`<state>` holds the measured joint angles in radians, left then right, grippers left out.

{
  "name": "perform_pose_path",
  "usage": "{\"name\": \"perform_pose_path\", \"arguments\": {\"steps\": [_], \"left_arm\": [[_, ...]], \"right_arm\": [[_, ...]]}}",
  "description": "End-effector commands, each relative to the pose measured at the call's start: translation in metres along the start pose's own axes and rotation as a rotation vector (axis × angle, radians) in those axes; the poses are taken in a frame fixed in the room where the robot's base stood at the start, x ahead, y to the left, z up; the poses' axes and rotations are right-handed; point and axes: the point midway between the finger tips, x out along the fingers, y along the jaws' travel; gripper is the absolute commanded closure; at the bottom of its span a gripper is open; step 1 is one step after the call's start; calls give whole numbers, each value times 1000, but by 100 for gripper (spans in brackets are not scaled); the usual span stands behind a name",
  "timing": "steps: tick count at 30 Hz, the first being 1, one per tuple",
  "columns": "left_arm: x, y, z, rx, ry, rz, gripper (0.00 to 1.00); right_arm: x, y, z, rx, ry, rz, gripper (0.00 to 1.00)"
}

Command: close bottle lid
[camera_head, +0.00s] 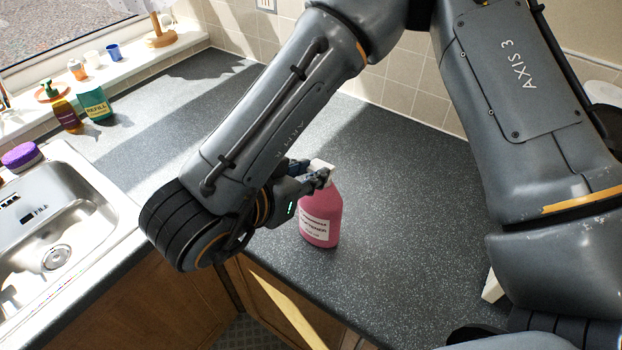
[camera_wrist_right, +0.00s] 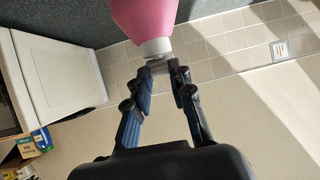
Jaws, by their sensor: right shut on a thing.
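The pink bottle (camera_head: 320,215) with a white label stands upright on the dark speckled counter near its front edge. Its white lid (camera_head: 320,165) is at the top. My right gripper (camera_head: 316,178) is shut on the lid, its fingers partly hiding it. In the right wrist view the bottle (camera_wrist_right: 145,18) hangs in from the top edge with its white neck or lid (camera_wrist_right: 158,47) towards the fingertips of my right gripper (camera_wrist_right: 164,72). I cannot tell how tightly the lid sits. My left gripper is not in view.
The sink (camera_head: 62,240) with a purple sponge (camera_head: 20,156) lies at the left. A green refill pack (camera_head: 93,102) and an amber pump bottle (camera_head: 67,115) stand at the back left. Cups line the windowsill. The counter behind the bottle is clear.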

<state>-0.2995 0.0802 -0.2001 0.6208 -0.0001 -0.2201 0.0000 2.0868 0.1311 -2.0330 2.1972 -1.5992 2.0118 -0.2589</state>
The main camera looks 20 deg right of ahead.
Motion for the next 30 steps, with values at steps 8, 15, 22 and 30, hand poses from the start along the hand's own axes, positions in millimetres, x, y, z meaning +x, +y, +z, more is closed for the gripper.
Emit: {"name": "perform_pose_path", "arguments": {"steps": [8,15,22,30], "left_arm": [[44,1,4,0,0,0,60],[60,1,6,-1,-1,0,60],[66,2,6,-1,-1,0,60],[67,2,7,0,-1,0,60]], "right_arm": [[3,-1,21,-2,218,-4,100],[5,0,26,-3,332,-2,100],[5,0,28,-5,380,-1,100],[5,0,28,-5,388,0,100]]}}
